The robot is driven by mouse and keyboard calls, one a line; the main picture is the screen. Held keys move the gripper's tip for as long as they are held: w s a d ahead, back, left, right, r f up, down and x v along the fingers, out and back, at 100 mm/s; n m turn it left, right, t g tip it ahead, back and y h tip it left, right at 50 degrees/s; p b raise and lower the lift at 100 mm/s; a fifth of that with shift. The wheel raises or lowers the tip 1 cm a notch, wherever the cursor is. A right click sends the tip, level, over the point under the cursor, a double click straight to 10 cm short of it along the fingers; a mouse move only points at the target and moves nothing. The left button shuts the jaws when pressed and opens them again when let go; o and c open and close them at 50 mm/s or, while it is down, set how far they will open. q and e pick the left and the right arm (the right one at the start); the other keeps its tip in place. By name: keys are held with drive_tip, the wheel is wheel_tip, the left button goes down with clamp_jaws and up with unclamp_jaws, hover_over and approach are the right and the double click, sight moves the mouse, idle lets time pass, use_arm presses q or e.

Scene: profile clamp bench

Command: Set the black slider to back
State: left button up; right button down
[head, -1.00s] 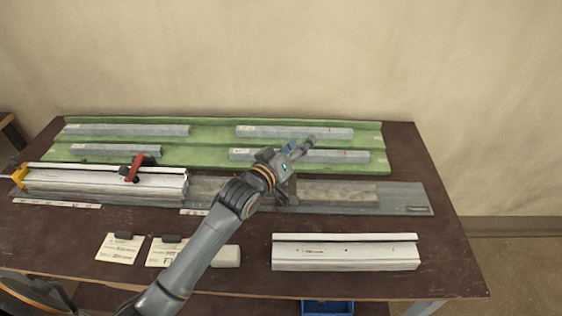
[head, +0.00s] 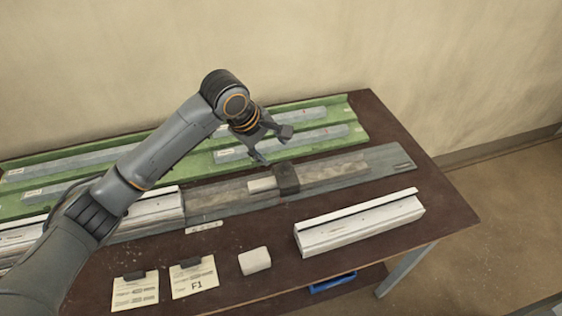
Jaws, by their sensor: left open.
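The black slider (head: 287,179) is a dark block on the long grey rail (head: 390,161), right of the rail's middle. A small pale piece (head: 262,184) sits against its left side. My left gripper (head: 273,147) is above and behind the slider in the picture, its fingers spread and empty. It looks apart from the slider. My arm hides part of the bench on the left. My right gripper is not in view.
A green tray (head: 352,133) with grey bars (head: 280,143) lies behind the rail. In front are a white profile (head: 360,224), a pale block (head: 254,261) and labelled cards (head: 193,277). The table's right end is mostly clear.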

sight(284, 164)
use_arm(q)
drive_tip(key=x, duration=0.5)
drive_tip(key=shift+w+f+p, duration=0.15)
drive_tip(key=shift+f+p, duration=0.2)
drive_tip(key=shift+p, duration=0.05)
drive_tip(key=x, duration=0.3)
drive_tip(key=shift+w+d+f, duration=0.15)
drive_tip(key=shift+w+f, duration=0.05)
drive_tip(key=shift+f, duration=0.15)
drive_tip(key=shift+w+d+f, duration=0.15)
drive_tip(key=shift+f, duration=0.3)
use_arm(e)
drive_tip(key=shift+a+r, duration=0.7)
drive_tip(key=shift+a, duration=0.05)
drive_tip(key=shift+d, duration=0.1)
use_arm(q)
clamp_jaws()
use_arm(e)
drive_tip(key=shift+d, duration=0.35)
